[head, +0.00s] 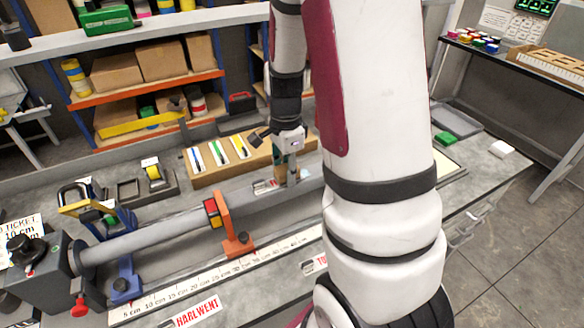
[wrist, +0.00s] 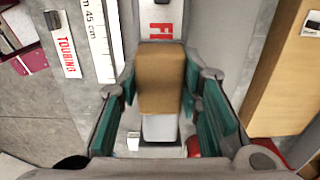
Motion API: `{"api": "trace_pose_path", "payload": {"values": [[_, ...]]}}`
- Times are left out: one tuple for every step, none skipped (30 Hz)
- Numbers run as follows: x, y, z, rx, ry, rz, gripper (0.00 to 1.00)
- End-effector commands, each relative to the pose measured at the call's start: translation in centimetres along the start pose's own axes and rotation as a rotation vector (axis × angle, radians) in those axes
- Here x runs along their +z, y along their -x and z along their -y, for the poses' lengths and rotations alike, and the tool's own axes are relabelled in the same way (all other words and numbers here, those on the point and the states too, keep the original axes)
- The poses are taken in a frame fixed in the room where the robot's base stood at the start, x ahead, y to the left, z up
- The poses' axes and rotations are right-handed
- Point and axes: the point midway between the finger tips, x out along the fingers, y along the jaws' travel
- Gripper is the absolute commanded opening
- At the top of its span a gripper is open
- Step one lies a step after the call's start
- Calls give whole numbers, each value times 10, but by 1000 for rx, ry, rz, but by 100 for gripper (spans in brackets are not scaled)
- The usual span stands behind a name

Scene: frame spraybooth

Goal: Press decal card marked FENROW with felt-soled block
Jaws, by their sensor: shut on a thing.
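My gripper (head: 291,165) is over the grey frame tube; in the wrist view its teal finger pads (wrist: 162,88) are shut on a tan block (wrist: 161,75). The block is upright in the wrist view; its sole is not clear. The decal card (wrist: 160,30) lies on the tube, with a red letter F and part of another letter showing beside the block; the rest of its word is hidden. The card also shows small in the head view (head: 264,187), left of my gripper. I cannot tell whether block and card touch.
An orange clamp (head: 233,225) holds the tube (head: 150,238). A ruler strip (head: 215,275) runs along the bench front. Cards marked HARLWENT (head: 197,313) and TOURING (wrist: 67,57) lie nearby. A wooden rack (head: 215,168) stands behind the tube.

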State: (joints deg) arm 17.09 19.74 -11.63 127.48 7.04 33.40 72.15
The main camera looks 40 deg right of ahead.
Motion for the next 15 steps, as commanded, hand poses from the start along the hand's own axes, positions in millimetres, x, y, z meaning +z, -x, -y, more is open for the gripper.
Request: {"api": "trace_pose_path", "payload": {"values": [[0, 0, 0, 1, 0, 0, 0], [0, 0, 0, 1, -1, 0, 0], [-2, 0, 0, 0, -1, 0, 0], [-3, 0, 0, 0, -1, 0, 0], [-5, 0, 0, 0, -2, 0, 0], [-7, 0, 0, 0, -2, 0, 0], [-10, 0, 0, 0, -3, 0, 0], [-12, 0, 0, -1, -4, 0, 0], [-14, 0, 0, -1, -3, 0, 0], [-16, 0, 0, -1, -3, 0, 0], [-18, 1, 0, -2, -3, 0, 0], [-20, 1, 0, -2, -3, 0, 0], [-22, 1, 1, -2, -3, 0, 0], [-24, 1, 1, -2, -3, 0, 0], [-27, 1, 1, -3, -2, 0, 0]]}}
